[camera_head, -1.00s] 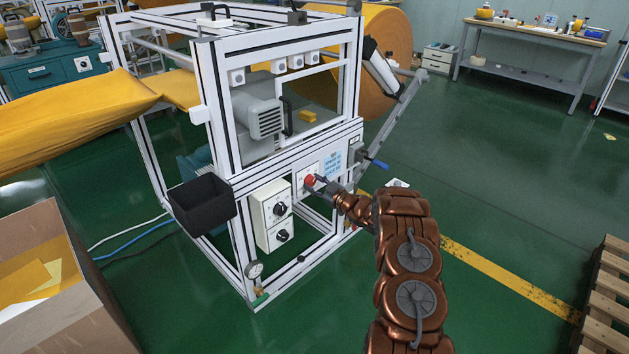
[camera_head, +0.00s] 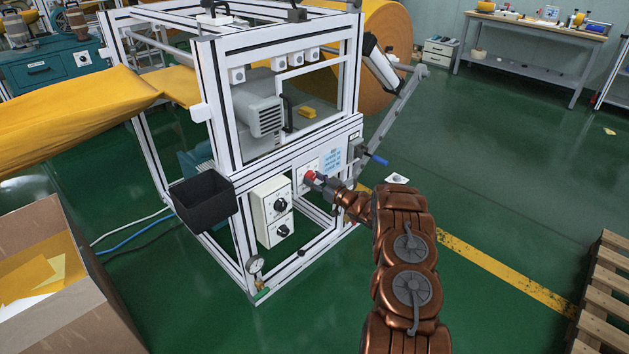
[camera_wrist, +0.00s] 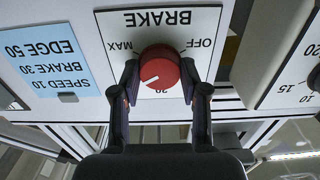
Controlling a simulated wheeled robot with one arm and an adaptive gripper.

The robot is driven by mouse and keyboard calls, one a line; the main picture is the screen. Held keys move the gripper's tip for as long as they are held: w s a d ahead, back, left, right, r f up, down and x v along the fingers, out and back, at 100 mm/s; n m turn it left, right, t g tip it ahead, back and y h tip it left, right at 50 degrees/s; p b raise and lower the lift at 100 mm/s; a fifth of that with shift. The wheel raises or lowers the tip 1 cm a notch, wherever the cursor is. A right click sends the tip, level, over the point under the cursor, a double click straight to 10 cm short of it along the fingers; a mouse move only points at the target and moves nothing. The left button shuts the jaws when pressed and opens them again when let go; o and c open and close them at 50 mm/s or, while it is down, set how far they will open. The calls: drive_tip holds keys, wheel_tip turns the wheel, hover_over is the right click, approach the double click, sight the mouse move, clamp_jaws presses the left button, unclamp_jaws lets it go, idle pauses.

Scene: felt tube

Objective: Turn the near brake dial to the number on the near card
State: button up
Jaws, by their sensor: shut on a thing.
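The red brake dial (camera_wrist: 159,70) sits on a white plate marked BRAKE (camera_wrist: 158,18), upside down in the wrist view. My gripper (camera_wrist: 159,86) has one finger on each side of the dial and is shut on it. The dial's white pointer line slants to the lower left in that view, beside a partly hidden scale number that seems to be 20. MAX and OFF are readable. A blue card (camera_wrist: 42,62) beside the plate reads SPEED 10, BRAKE 30, EDGE 50. In the head view, my gripper (camera_head: 319,182) is at the red dial (camera_head: 309,176) on the machine front.
Another dial plate (camera_wrist: 296,70) stands beside the brake plate. A white box with two black dials (camera_head: 271,213) and a black bin (camera_head: 203,201) are left of my gripper. A blue-handled crank (camera_head: 377,159) is close on the right. Green floor is open further right.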

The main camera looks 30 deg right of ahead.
drive_tip(key=o, duration=1.1)
drive_tip(key=shift+o, duration=0.2)
drive_tip(key=v, duration=1.2)
drive_tip(key=shift+w+r, duration=0.1)
